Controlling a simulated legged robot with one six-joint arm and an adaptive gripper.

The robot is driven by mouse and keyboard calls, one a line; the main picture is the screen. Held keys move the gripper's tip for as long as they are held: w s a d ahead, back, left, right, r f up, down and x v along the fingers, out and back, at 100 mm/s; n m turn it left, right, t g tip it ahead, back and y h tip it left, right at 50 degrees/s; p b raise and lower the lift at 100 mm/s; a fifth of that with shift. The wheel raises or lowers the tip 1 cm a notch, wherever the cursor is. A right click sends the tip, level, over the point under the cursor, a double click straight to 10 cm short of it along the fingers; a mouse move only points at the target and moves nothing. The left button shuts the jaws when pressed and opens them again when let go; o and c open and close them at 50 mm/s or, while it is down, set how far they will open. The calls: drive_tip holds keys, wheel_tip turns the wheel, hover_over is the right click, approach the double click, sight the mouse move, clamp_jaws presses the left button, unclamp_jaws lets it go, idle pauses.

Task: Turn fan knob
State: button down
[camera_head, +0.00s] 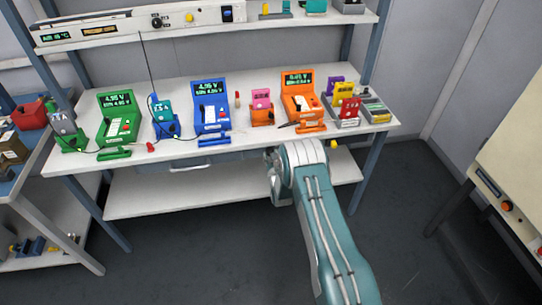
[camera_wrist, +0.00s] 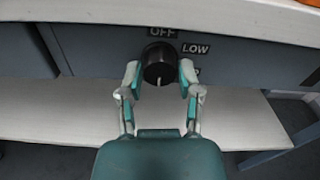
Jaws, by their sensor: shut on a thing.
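The fan knob (camera_wrist: 158,60) is a round black dial on the grey panel under the bench's front edge, in the wrist view. The label OFF is above it and LOW is at its upper right. A third label at its lower right is partly hidden by my finger. A pale mark on the knob points down in the picture. My gripper (camera_wrist: 160,73) has one teal-lined finger on each side of the knob and is shut on it. In the head view my gripper (camera_head: 273,175) is at the bench front, and the knob is hidden there.
The white bench top (camera_head: 185,150) above holds a green device (camera_head: 119,118), a blue device (camera_head: 211,112) and an orange device (camera_head: 302,100). A lower white shelf (camera_head: 150,194) runs beneath. A cream cabinet (camera_head: 515,150) stands at right. Dark floor around my arm is clear.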

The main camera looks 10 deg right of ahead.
drive_tip(key=shift+s+f, duration=0.2)
drive_tip(key=shift+f, duration=0.25)
drive_tip(key=shift+c, duration=1.5)
unclamp_jaws()
drive_tip(key=shift+w+r, duration=0.1)
drive_tip(key=shift+r, duration=0.1)
drive_tip(key=shift+r, duration=0.1)
drive_tip(key=s, duration=1.2)
drive_tip(key=shift+w, duration=0.1)
